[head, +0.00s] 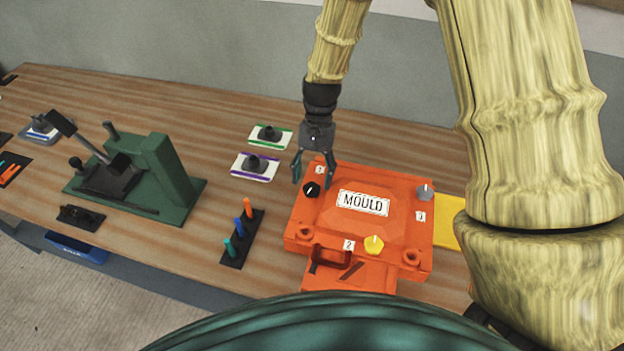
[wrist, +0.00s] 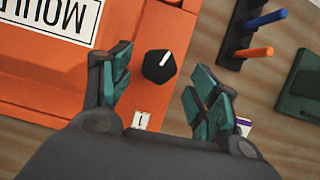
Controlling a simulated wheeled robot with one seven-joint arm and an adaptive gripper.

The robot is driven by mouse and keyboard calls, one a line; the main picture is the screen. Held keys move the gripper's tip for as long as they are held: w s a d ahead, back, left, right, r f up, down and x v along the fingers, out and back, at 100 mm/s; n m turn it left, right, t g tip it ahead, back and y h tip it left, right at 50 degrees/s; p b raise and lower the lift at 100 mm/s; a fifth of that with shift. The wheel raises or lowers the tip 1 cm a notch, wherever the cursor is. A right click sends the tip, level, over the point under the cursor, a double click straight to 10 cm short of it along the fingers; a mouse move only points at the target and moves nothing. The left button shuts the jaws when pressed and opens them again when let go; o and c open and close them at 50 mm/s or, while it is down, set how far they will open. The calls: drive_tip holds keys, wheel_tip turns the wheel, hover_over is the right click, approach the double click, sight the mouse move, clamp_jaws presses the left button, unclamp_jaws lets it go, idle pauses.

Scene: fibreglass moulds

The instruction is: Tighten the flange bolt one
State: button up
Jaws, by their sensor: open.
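The orange mould (head: 370,185) lies on the wooden bench. A black hexagonal bolt head (head: 311,190) with a white pointer line sits at its far-left corner. In the wrist view this black bolt (wrist: 160,66) has a small tag (wrist: 141,120) beside it that seems to read 1. My gripper (head: 314,180) is open and empty above that corner. In the wrist view its teal fingers (wrist: 157,78) stand either side of the black bolt, with gaps on both sides. A grey bolt (head: 425,192) and a yellow bolt (head: 374,244) sit elsewhere on the mould, each near a tag.
A black rack (head: 242,238) with orange, blue and teal pegs stands left of the mould. Purple-edged (head: 254,166) and green-edged (head: 270,136) holders lie behind it. A green fixture (head: 150,180) stands further left. A yellow plate (head: 450,222) shows at the right. Bare bench lies between.

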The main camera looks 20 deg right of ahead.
drive_tip(key=v, duration=0.6)
idle(0.3)
